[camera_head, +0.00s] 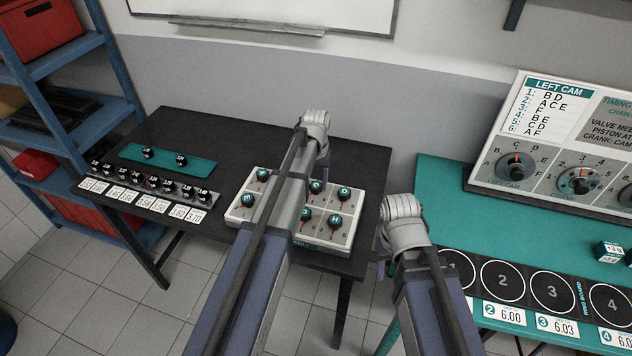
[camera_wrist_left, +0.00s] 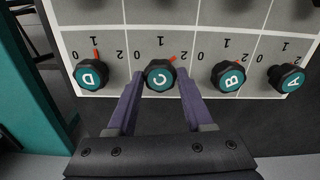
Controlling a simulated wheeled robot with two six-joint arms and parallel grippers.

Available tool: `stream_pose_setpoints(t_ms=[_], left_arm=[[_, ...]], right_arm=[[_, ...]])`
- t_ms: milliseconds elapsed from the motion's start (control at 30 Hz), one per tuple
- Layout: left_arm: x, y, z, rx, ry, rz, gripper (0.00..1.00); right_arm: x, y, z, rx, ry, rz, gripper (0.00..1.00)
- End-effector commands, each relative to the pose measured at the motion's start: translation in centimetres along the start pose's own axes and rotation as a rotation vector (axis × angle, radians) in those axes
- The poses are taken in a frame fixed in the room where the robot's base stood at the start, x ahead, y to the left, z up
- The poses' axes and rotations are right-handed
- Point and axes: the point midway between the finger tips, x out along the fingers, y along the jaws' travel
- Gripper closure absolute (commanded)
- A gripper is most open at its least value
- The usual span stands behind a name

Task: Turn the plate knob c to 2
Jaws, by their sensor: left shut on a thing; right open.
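In the left wrist view, plate knob C (camera_wrist_left: 160,76) is a dark, faceted knob with a teal cap. Its orange pointer shows at the upper right, between the marks 1 and 2 and nearer to 2. My left gripper (camera_wrist_left: 160,80) is shut on knob C, one purple finger at each side.
Knob D (camera_wrist_left: 90,76) is left of C, and knobs B (camera_wrist_left: 228,77) and A (camera_wrist_left: 287,78) are to its right. Several small black items stand along a labelled strip (camera_head: 135,200). A teal bench (camera_head: 450,195) is at the right with a dial panel (camera_head: 540,160).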

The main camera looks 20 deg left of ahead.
Motion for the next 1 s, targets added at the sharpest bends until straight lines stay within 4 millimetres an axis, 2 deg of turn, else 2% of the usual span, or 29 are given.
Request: stream_pose_setpoints(t_ms=[400,933,967,1000], left_arm=[[0.01,-0.03,0.04,0.156,-0.001,0.000,1.00],[0.01,-0.03,0.05,0.174,-0.001,0.000,1.00],[0.01,-0.03,0.05,0.174,-0.001,0.000,0.46],[0.01,-0.03,0.05,0.174,-0.001,0.000,0.42]], right_arm=[[0.01,0.00,0.00,0.000,0.000,0.000,0.50],[0.01,0.00,0.00,0.000,0.000,0.000,0.50],[0.01,0.00,0.00,0.000,0.000,0.000,0.50],[0.01,0.00,0.00,0.000,0.000,0.000,0.50]])
